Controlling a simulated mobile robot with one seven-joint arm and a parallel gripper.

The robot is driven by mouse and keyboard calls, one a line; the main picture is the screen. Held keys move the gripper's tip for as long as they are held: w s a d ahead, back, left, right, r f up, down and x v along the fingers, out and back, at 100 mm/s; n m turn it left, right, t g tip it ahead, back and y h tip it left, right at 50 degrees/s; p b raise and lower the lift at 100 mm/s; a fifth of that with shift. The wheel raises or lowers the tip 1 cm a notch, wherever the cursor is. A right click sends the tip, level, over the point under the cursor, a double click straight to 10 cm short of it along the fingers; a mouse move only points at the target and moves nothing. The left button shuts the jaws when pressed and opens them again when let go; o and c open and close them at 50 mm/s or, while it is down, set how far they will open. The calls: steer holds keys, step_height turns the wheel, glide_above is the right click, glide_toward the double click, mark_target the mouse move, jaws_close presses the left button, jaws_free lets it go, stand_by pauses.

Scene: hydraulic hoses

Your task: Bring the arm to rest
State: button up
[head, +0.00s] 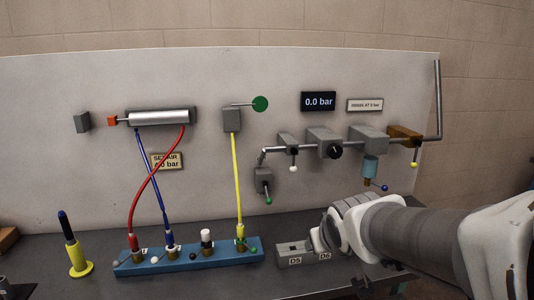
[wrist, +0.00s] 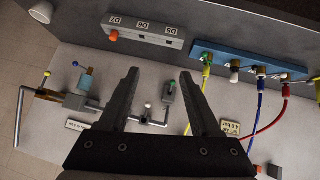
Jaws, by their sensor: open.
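My arm reaches in from the right in the head view, its wrist in front of the panel's lower right. My gripper (wrist: 158,76) shows in the wrist view with its two dark fingers spread apart and nothing between them. In the head view the arm's end hides much of the fingers. The grey block marked D5 and D6 (head: 291,255) lies just left of my wrist on the bench; it also shows beyond the fingers in the wrist view (wrist: 147,34). I cannot tell how far the fingers are from the panel.
A blue manifold (head: 190,258) carries red (head: 144,190), blue (head: 151,180) and yellow (head: 237,180) hoses. The red and blue hoses cross. Pipework with valves (head: 324,142) juts from the panel above my wrist. A yellow stand (head: 79,262) is at far left. A display (head: 318,101) reads 0.0 bar.

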steer(key=s+d+r+m+g, duration=0.1)
steer(key=s, duration=0.8)
steer(key=s+d+r+m+g+p, duration=0.1)
steer(key=s+g, duration=0.1)
steer(key=s, duration=0.7)
steer(key=shift+d, duration=0.3)
steer(key=shift+s, duration=0.1)
